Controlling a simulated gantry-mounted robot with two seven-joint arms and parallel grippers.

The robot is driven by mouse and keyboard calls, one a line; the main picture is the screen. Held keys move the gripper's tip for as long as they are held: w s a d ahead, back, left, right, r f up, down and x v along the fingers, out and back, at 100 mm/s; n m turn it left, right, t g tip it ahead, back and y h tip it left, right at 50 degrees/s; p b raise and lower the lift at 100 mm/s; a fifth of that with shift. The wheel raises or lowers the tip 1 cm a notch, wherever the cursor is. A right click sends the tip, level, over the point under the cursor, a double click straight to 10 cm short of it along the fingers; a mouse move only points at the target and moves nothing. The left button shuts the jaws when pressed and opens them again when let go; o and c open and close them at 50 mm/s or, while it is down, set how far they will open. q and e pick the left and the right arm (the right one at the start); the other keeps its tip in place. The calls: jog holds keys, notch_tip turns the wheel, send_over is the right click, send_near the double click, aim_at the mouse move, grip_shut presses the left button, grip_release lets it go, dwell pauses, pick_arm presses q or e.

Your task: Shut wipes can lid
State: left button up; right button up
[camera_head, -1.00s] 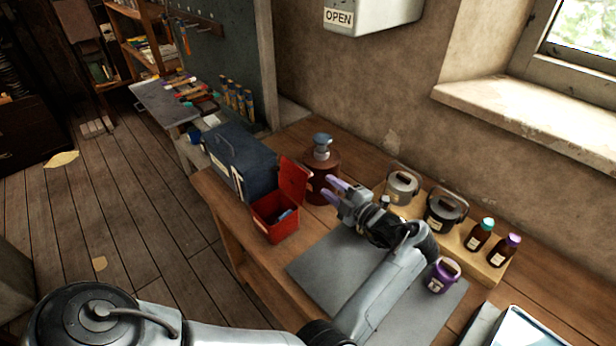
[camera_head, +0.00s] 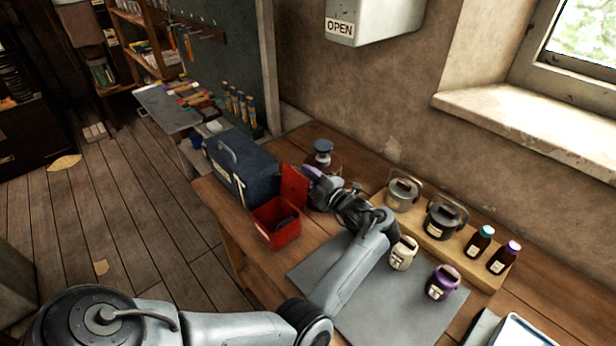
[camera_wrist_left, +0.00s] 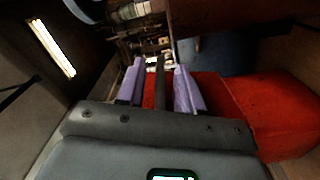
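The wipes can, a red box (camera_head: 277,228), stands on the bench near its left edge. Its red lid (camera_head: 293,188) is open and stands upright at the can's right side; dark contents show inside. My left gripper (camera_head: 311,176) is just right of the lid, its lilac fingertips close behind it. In the left wrist view the two fingers (camera_wrist_left: 159,88) are apart, with red surfaces (camera_wrist_left: 270,108) close beyond and beside them. I cannot tell whether they touch the lid. My right gripper is not in view.
A blue toolbox (camera_head: 243,172) stands left of the can. Pots (camera_head: 403,192) and bottles stand on a wooden board at right. White (camera_head: 403,254) and purple (camera_head: 442,282) jars stand on the grey mat (camera_head: 390,310).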

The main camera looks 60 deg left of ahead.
pick_arm(q)
grip_shut()
jog(key=shift+a, duration=0.1)
dwell(0.4)
